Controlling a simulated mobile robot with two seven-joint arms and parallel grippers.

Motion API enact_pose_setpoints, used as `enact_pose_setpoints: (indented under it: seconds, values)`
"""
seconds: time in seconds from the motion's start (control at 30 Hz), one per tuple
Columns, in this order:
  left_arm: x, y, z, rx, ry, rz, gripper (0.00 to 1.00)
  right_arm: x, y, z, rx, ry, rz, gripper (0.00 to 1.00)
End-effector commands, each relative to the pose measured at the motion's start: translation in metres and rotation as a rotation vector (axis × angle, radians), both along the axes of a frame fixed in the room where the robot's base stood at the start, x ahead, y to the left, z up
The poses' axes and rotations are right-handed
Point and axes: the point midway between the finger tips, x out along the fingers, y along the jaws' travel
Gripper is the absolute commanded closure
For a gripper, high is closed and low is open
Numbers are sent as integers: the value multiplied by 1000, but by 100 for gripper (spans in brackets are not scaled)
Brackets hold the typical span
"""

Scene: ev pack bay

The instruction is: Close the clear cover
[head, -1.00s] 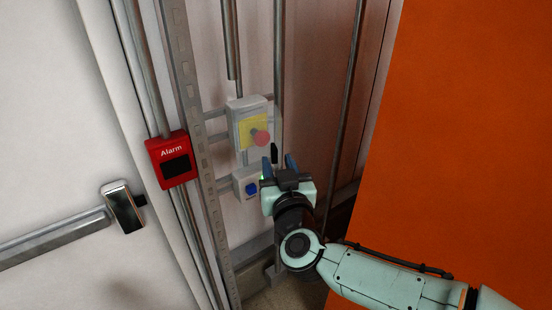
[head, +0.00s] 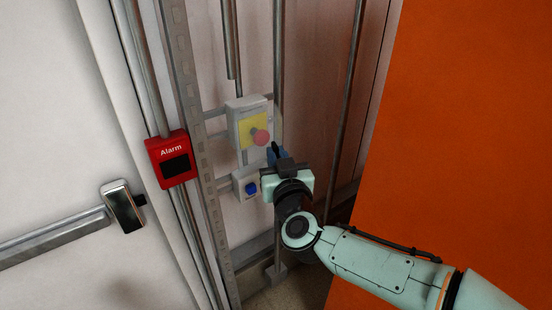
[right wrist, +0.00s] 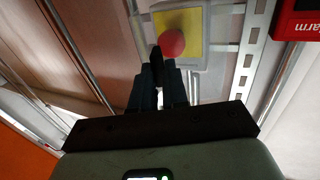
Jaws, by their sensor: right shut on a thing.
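A grey box (head: 249,124) with a yellow face and a red mushroom button (head: 261,137) is mounted on the rails. The clear cover is hard to make out; a faint see-through panel seems to stand at the box's right side, open, its exact angle unclear. My right gripper (head: 276,154) is just below and right of the red button. In the right wrist view its fingers (right wrist: 158,88) are closed around a slim dark tab (right wrist: 156,63), apparently the cover's handle. The fingers hide the tab's lower part. My left gripper is out of view.
A smaller grey box with a blue button (head: 251,188) sits below, left of my right gripper. A red alarm box (head: 171,159) is further left. Vertical pipes (head: 343,110) and an orange panel (head: 460,130) stand to the right.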

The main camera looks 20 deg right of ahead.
Motion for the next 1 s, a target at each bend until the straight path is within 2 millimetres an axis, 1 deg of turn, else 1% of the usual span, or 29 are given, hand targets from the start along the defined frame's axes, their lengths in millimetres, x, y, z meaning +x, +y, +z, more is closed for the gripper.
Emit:
enact_pose_setpoints:
  seconds: [0.17,0.3,0.37,0.43,0.53,0.87,0.9,0.93,0.97,1.0]
  values:
    - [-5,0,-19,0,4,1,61,8,-12,-2,6,-7,96,100]
    - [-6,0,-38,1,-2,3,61,16,-20,-3,4,-6,172,100]
    - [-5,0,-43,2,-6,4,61,22,-27,-3,1,-1,187,100]
    - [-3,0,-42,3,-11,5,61,31,-33,-2,1,0,187,100]
    - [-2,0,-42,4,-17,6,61,38,-37,0,1,-1,187,100]
    - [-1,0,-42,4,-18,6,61,40,-42,2,1,-5,180,100]
    - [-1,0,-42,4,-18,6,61,40,-42,3,1,-5,180,78]
    - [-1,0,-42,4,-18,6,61,40,-42,2,1,-5,179,68]
    - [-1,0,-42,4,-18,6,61,40,-42,2,1,-5,180,61]
    - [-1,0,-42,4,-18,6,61,40,-41,2,1,-4,181,61]
